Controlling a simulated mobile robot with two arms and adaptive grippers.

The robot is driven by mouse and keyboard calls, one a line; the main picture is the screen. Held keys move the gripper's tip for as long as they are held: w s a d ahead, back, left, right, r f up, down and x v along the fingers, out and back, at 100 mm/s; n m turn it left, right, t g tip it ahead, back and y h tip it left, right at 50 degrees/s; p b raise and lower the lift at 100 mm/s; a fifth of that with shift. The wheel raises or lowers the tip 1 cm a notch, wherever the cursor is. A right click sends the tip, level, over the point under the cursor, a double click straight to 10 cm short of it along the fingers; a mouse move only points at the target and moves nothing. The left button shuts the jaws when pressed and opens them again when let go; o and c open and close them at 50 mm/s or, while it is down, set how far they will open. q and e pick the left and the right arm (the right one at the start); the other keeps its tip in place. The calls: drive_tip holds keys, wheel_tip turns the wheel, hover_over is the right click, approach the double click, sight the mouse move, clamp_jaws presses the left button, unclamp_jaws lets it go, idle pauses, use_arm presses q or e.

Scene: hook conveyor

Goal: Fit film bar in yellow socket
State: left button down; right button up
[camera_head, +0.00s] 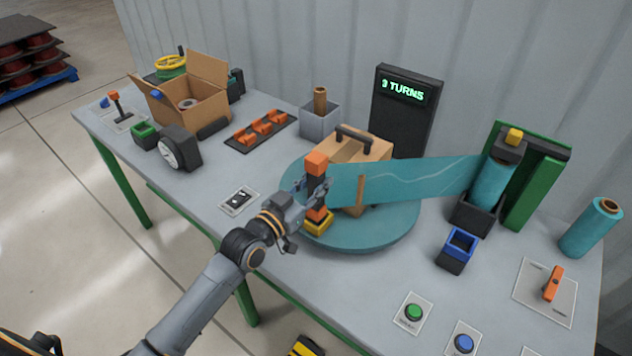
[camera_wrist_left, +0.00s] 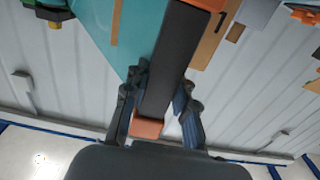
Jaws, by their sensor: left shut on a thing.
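The film bar (camera_head: 316,187) is an upright dark bar with orange ends. My left gripper (camera_head: 311,191) is shut on its middle; the left wrist view shows the bar (camera_wrist_left: 172,65) between both fingers (camera_wrist_left: 160,98). The yellow socket (camera_head: 318,226) sits on the near edge of the teal turntable (camera_head: 378,240). The bar's lower orange end is right at the socket; I cannot tell whether it is inside or just above it. Teal film (camera_head: 415,180) runs from the bar rightward to the film roll (camera_head: 491,184) in the dispenser. My right gripper is not in view.
A tan case (camera_head: 373,150) with a dark handle stands on the turntable behind the film. A blue-rimmed socket (camera_head: 457,250), a green button (camera_head: 413,312) and an orange lever (camera_head: 553,284) are to the right. A display (camera_head: 404,105) reads "3 TURNS".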

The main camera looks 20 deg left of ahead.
use_arm(q)
drive_tip(key=shift+f+b, duration=0.45)
drive_tip(key=shift+f, duration=0.25)
drive_tip(key=shift+f+b, duration=0.55)
drive_tip(key=shift+f, duration=0.25)
drive_tip(key=c, duration=1)
unclamp_jaws()
drive_tip(key=shift+f, duration=0.1)
